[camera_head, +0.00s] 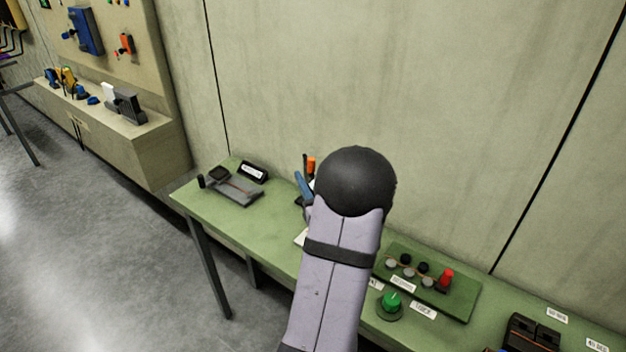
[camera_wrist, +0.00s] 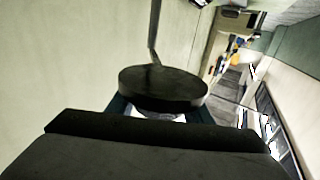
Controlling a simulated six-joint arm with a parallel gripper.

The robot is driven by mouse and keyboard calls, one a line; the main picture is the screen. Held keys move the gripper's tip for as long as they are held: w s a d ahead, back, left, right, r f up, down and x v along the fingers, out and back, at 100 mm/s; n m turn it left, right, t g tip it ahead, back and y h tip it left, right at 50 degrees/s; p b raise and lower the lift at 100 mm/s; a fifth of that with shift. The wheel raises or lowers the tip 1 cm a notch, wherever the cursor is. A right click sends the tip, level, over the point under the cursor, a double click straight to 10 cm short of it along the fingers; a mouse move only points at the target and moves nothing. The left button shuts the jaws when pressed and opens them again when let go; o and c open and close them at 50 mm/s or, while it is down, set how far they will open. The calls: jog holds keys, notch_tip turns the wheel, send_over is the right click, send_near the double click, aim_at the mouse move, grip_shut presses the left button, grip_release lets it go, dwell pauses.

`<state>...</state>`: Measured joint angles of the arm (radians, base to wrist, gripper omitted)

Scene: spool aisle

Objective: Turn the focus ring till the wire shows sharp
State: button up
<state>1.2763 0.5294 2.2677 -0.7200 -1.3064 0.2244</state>
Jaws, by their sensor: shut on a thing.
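In the wrist view my gripper (camera_wrist: 160,108) is shut on a dark round piece, which I take to be the focus ring (camera_wrist: 163,86). Its flat face shows between the jaws. A thin grey rod runs up the picture just behind it; I cannot tell whether they are joined. In the head view my arm hides the gripper and the ring. I cannot make out the wire or how sharp it shows. A small dark device with a pale label (camera_head: 252,172) stands at the left end of the bench, beside a flat grey plate (camera_head: 238,191).
The green bench (camera_head: 215,225) runs along a pale wall. Right of my arm is a green panel (camera_head: 455,298) with a red knob (camera_head: 446,277); a green knob (camera_head: 391,301) sits before it. An orange-topped tool (camera_head: 311,165) stands close behind my arm. Open floor lies left.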

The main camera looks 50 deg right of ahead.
jog(key=shift+d+m+g+h+b, duration=0.15)
jog(key=shift+m+g+h+b, duration=0.75)
jog(key=shift+h, duration=0.2)
jog(key=shift+s+d+m+g+h+b, duration=0.25)
jog(key=shift+m+g+h+b, duration=0.1)
jog(key=shift+m+g+h, duration=0.3)
jog(key=shift+r, duration=0.1)
jog(key=o, duration=1)
jog(key=shift+o, duration=0.2)
jog(key=shift+s+a, duration=0.15)
